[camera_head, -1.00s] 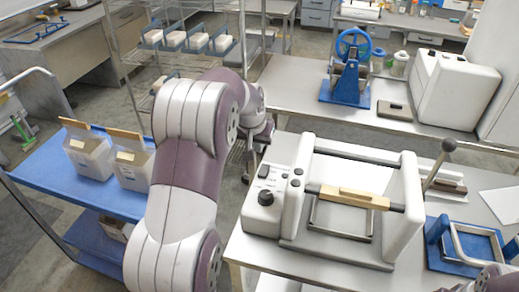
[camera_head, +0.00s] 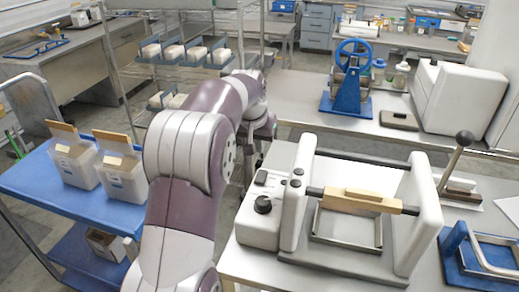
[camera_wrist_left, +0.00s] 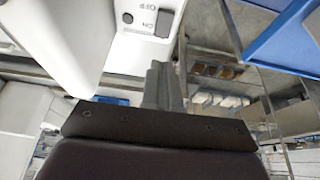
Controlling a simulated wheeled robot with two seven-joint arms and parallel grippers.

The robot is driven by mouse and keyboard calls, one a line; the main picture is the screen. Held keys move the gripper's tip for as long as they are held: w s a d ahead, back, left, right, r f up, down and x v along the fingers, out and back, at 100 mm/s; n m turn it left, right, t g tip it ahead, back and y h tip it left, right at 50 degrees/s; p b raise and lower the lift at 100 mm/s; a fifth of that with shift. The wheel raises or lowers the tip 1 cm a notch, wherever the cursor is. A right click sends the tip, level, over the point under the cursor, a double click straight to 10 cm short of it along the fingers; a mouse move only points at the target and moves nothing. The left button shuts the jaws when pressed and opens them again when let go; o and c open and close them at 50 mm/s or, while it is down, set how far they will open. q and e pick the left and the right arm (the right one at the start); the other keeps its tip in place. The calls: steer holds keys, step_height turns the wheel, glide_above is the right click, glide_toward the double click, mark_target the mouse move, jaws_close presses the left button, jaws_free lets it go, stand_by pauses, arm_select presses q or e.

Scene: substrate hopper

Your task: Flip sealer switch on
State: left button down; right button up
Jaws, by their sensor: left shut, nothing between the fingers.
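The sealer (camera_head: 335,225) is a white machine on the right-hand table, with a dark bar and a tan handle block (camera_head: 362,200) across its frame. Its control panel has a black knob (camera_head: 263,204) and a small dark switch (camera_head: 261,177). In the left wrist view the switch (camera_wrist_left: 164,23) is a dark rocker beside ON and OFF lettering. My left gripper (camera_wrist_left: 160,84) is shut and empty, its grey fingers just below the panel edge in that view, apparently apart from the switch. In the head view my forearm and wrist partly hide it. My right gripper is out of view.
A blue cart (camera_head: 40,185) at left carries white containers (camera_head: 122,175). A wire rack with several bins stands behind my arm. A blue wheeled device (camera_head: 347,90) sits on the back table. A lever (camera_head: 456,155) and blue frame (camera_head: 458,270) lie right of the sealer.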

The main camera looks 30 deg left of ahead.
mark_target(263, 171)
arm_select(q)
steer(key=p+x, duration=0.1)
steer(key=x, duration=1)
steer(key=shift+w+a+f, duration=0.1)
steer(key=shift+f, duration=0.15)
steer(key=shift+f, duration=0.1)
steer(key=shift+w+f, duration=0.2)
steer(key=shift+w, duration=0.05)
steer(key=shift+s, duration=0.15)
steer(key=shift+s+r, duration=0.1)
steer(key=shift+s, duration=0.55)
steer(key=shift+r, duration=0.1)
